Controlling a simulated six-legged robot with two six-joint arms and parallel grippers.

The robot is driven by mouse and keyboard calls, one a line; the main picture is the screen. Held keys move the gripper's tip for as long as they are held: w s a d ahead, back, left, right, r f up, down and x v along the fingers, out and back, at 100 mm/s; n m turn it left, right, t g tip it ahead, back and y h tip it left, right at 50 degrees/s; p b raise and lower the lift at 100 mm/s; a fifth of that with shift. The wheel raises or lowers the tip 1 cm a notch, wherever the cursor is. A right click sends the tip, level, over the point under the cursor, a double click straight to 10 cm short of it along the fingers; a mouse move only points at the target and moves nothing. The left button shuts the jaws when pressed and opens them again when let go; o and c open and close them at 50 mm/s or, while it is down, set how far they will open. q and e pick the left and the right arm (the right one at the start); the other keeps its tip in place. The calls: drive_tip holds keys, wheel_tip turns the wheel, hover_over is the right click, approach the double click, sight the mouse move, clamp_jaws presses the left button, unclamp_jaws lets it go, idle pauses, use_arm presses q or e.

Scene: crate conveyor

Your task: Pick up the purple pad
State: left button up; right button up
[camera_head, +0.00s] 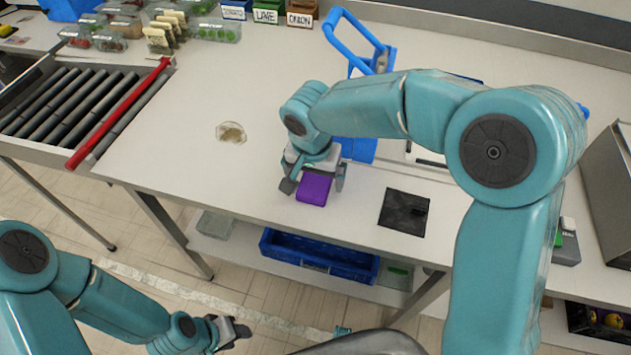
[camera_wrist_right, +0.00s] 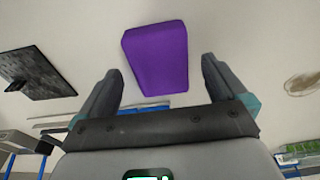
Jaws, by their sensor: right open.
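The purple pad (camera_head: 314,190) lies on the white table near its front edge. My right gripper (camera_head: 313,185) points down over it, open and empty, with one finger to each side of the pad. In the right wrist view the pad (camera_wrist_right: 157,55) shows whole, ahead of and between the spread fingertips of my right gripper (camera_wrist_right: 161,70). I see a gap on both sides, and neither finger appears to touch it. My left gripper (camera_head: 235,331) hangs low at the bottom left, away from the table; its jaw opening is not clear.
A black square plate (camera_head: 404,212) lies right of the pad. A blue-handled device (camera_head: 358,150) stands behind my right gripper. A small clear dish (camera_head: 231,133) is to the left. A roller conveyor with a red bar (camera_head: 118,113) is at far left. A blue crate (camera_head: 318,258) sits under the table.

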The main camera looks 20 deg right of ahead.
sight(315, 181)
drive_tip(key=shift+w+f, duration=0.1)
drive_tip(key=shift+f, duration=0.3)
drive_tip(key=c, duration=1.1)
wheel_tip(315, 181, up, 20)
drive_tip(key=shift+r+p, duration=0.1)
drive_tip(key=shift+p, duration=0.65)
drive_tip(key=shift+o, duration=0.2)
